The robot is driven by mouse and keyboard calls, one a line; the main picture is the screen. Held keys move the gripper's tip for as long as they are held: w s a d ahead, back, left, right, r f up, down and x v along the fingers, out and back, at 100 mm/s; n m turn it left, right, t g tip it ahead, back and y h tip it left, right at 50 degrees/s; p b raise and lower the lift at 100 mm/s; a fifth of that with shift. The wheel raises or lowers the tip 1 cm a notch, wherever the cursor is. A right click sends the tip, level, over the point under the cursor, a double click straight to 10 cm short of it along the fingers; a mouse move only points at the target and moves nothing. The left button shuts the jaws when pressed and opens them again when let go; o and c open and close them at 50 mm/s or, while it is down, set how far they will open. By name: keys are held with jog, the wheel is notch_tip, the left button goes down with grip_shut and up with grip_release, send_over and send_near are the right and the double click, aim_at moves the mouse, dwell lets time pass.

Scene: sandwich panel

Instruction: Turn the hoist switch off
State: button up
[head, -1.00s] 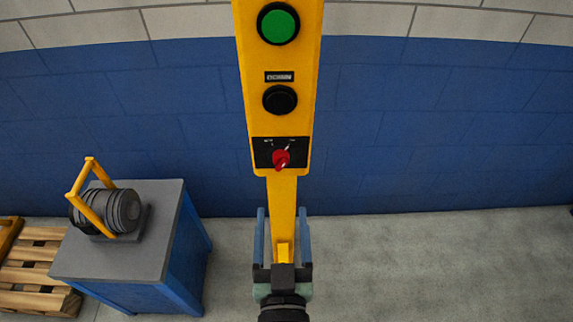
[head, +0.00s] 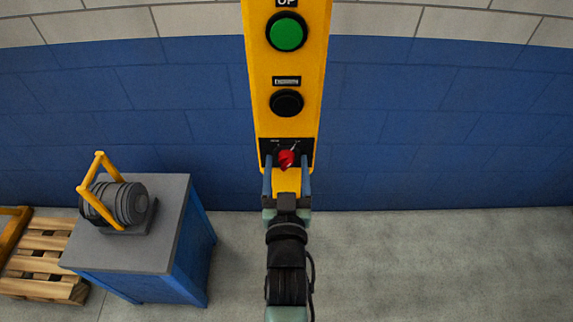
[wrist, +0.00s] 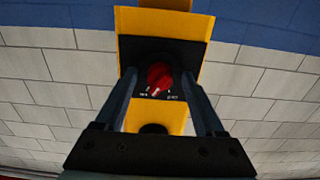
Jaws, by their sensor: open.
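The hoist switch is a red rotary knob (head: 286,159) on a black plate at the lower end of a yellow control panel (head: 288,70). In the wrist view the red knob (wrist: 160,76) shows between the two fingers, with a white pointer line on it and small labels at both sides of the plate. My gripper (head: 287,178) is open, its blue fingers apart on either side of the panel's lower end, just below the knob in the head view. The fingers look clear of the knob; whether they touch the plate I cannot tell.
Above the knob sit a black button (head: 286,103) and a green button (head: 286,32). A blue cabinet with a grey top (head: 120,258) holds a dark ribbed machine with a yellow handle at left. A wooden pallet (head: 45,275) lies beside it. The floor at right is clear.

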grip_shut()
dwell(0.5)
jog(key=n+b, duration=0.1)
jog(key=n, duration=0.4)
jog(key=shift+n, duration=0.4)
jog(key=n+p, duration=0.1)
jog(key=n, duration=0.2)
jog(key=shift+r, duration=0.1)
jog(key=shift+n+p, duration=0.6)
jog(key=shift+n, duration=1)
